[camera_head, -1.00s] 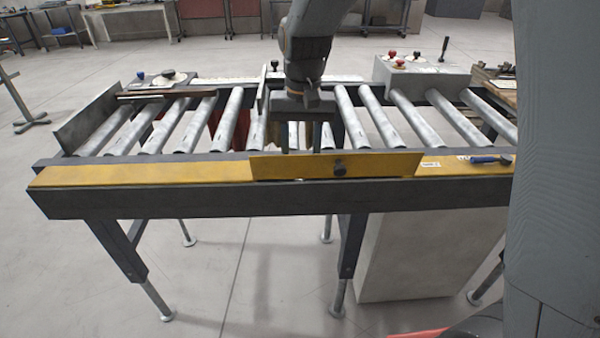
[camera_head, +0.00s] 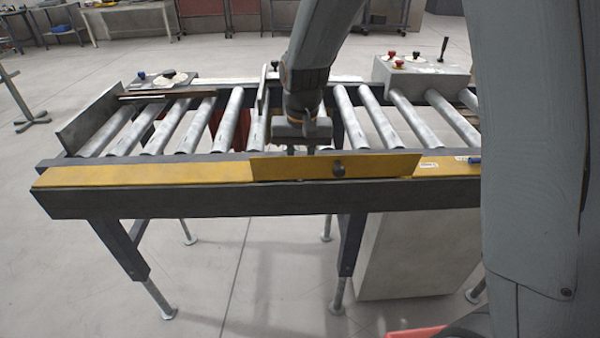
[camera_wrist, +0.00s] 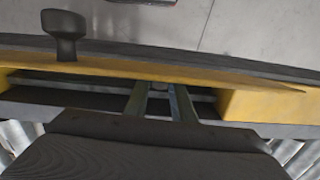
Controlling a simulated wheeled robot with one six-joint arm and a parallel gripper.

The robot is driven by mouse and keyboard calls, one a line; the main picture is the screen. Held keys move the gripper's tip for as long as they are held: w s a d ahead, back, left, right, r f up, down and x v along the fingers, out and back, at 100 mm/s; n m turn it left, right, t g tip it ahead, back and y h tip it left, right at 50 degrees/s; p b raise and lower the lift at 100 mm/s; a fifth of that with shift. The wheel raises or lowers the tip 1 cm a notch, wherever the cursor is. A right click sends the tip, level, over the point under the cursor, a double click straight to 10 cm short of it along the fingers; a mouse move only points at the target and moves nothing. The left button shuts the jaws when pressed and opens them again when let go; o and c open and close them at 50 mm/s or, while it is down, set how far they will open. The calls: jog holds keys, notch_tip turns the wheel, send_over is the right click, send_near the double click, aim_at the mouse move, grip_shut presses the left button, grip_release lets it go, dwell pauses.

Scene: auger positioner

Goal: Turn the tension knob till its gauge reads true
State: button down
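A dark knob (camera_head: 338,170) sticks out of the front of the yellow plate (camera_head: 290,168) on the roller conveyor's near rail. The knob also shows at upper left in the wrist view (camera_wrist: 65,33). I cannot tell whether it is the tension knob. No gauge can be read in either view. My gripper (camera_head: 302,150) points down over the rollers behind the yellow plate, left of the knob. In the wrist view its two thin fingers (camera_wrist: 160,90) stand apart with nothing between them; the knob is to their left, apart from them.
A grey control box (camera_head: 420,75) with red knobs and a black lever stands at the far right.

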jog(key=shift+n, duration=0.3)
jog(key=n+p, duration=0.1)
jog(key=n, duration=0.1)
jog(key=shift+n, duration=2.2)
jog(key=c, duration=1.5)
grip_release()
jog(key=shift+f, duration=0.1)
